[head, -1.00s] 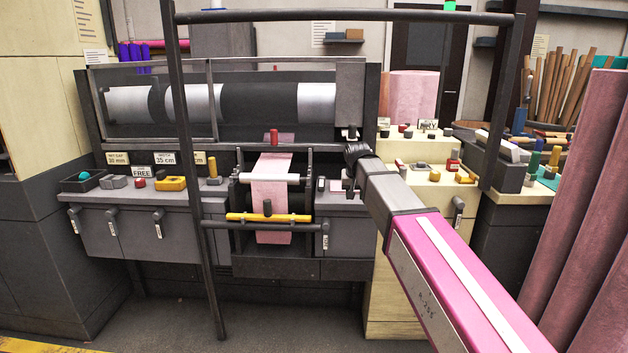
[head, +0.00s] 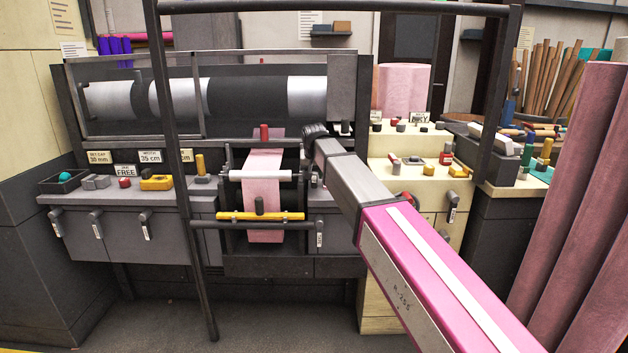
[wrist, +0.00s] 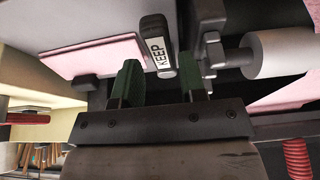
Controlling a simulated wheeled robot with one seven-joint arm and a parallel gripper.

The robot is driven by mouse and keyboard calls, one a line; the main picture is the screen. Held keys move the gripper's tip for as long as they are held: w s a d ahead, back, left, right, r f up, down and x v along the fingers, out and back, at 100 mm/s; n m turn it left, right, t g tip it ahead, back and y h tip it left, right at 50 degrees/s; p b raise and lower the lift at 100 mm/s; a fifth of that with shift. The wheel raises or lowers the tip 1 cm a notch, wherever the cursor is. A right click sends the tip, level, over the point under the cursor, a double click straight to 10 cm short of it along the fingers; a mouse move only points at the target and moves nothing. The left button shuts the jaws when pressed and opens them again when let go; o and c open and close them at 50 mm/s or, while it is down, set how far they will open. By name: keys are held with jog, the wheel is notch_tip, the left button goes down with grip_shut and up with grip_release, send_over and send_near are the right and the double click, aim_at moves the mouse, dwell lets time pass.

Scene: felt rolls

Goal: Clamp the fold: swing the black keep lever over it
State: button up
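The black keep lever (wrist: 157,48), with a white KEEP label, stands close in front of my gripper (wrist: 160,78) in the wrist view. The two green fingers are apart, with the lever's lower end near the gap between them. I cannot tell whether they touch it. A flat pink felt edge (wrist: 95,56) lies left of the lever. In the head view, pink felt (head: 264,180) hangs over the machine's front, crossed by a white roller (head: 260,175) and a yellow bar (head: 235,216). My arm hides my fingers there, and I cannot make out the lever.
A white roller (wrist: 282,52) and a dark bracket stand right of the lever, close to my fingers. A red coil (wrist: 297,158) is at lower right. In the head view, a dark upright post (head: 181,150) stands left of the felt. Tall pink rolls (head: 590,200) stand at right.

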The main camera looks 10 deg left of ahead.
jog(key=shift+x, duration=1.45)
grip_shut()
jog(key=shift+d, duration=0.1)
